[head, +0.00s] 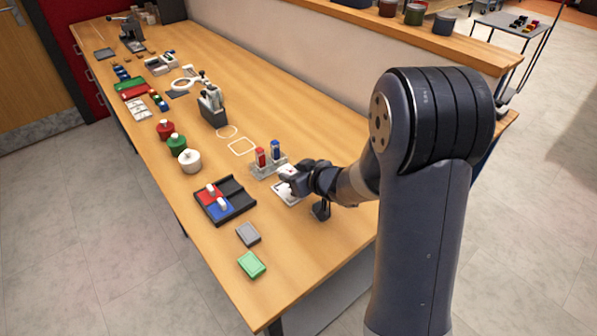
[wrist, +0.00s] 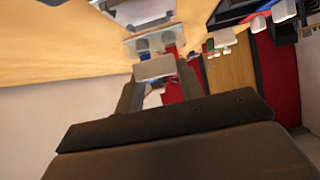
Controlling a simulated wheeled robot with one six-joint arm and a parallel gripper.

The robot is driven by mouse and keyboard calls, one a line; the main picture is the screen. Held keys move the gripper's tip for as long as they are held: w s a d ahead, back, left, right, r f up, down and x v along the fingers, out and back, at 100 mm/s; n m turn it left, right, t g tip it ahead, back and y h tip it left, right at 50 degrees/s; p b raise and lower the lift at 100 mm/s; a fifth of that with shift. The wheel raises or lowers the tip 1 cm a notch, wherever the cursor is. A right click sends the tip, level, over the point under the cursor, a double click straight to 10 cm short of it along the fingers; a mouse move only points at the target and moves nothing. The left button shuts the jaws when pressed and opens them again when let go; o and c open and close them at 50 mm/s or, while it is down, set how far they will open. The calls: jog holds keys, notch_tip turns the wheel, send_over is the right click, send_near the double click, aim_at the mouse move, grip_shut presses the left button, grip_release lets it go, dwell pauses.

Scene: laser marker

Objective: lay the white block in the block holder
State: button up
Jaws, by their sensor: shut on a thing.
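My gripper (head: 287,180) is low over the near right part of the bench. It is shut on a pale piece (wrist: 155,68), which looks like the white block. White also shows at the fingertips in the head view, partly hidden by my gripper. A black compartment tray (head: 238,210), which looks like the block holder, lies left of my gripper and apart from it. A red block (head: 207,192) and a blue block (head: 219,205), with pale knobs, lie in its left part. Its right part looks empty. The tray's dark edge also shows at the wrist view's top right (wrist: 232,14).
A grey stand (head: 264,172) with upright red and blue pieces is close beside my gripper. A white plate (head: 287,195) lies below it. Grey (head: 248,234) and green (head: 251,264) boxes lie nearer the front. Red, green and white canisters (head: 190,161) stand beyond the tray.

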jog(key=shift+f+b, duration=1.8)
jog(key=shift+f, duration=0.5)
jog(key=shift+f, duration=0.35)
dwell(0.4)
jog(key=o, duration=1.1)
jog(key=shift+c, duration=0.2)
jog(key=p+v, duration=0.1)
jog(key=v, duration=0.9)
jog(key=shift+s+d+r, duration=0.2)
jog(key=shift+s, duration=0.1)
jog(key=shift+f, duration=0.1)
